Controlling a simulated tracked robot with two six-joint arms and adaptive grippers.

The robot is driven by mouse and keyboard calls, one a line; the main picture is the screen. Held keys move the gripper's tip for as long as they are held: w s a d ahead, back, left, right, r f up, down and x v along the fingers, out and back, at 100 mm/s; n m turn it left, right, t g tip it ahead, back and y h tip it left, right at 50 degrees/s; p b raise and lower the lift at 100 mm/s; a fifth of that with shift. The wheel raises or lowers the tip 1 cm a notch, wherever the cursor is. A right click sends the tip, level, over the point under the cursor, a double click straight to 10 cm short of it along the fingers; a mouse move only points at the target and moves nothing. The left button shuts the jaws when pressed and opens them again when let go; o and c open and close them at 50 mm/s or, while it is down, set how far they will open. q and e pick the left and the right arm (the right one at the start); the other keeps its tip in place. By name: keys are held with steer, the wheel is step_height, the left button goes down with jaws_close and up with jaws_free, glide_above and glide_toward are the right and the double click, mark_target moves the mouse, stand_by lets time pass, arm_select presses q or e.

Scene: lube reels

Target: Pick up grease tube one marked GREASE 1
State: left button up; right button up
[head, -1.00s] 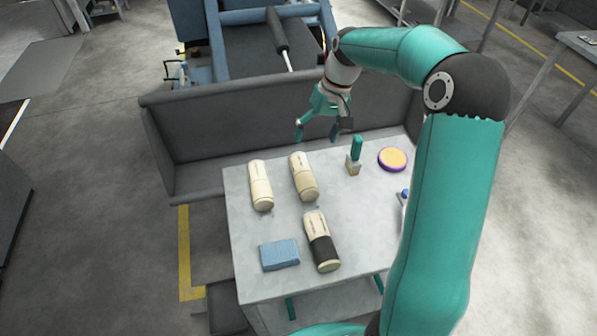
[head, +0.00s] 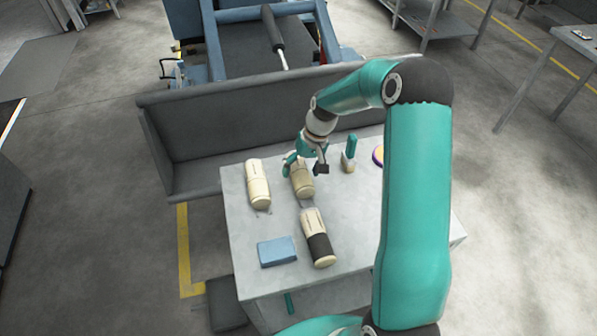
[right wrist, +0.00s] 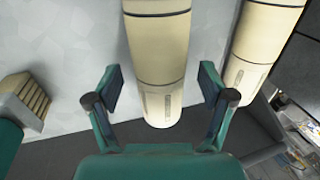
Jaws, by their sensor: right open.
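Three cream tubes lie on the grey table (head: 345,235): a left one (head: 258,184), a middle one (head: 302,185) and a front one with a dark band (head: 317,238). Their markings are too small to read, so I cannot tell which is GREASE 1. My right gripper (head: 305,167) is open above the far end of the middle tube and partly hides it. In the right wrist view the middle tube (right wrist: 158,50) lies between the open fingers (right wrist: 161,86), and the left tube (right wrist: 262,45) is at the right. My left gripper is not in view.
A blue block (head: 277,252) lies at the table's front left. A green-handled brush (head: 349,154) stands right of the gripper, with a round orange-and-purple item (head: 378,156) partly hidden by my arm. A dark trough-like wall (head: 235,122) runs behind the table.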

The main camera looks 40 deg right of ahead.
steer(key=shift+f, duration=0.25)
steer(key=c, duration=1.2)
steer(key=shift+c, duration=0.4)
steer(key=shift+r, duration=0.1)
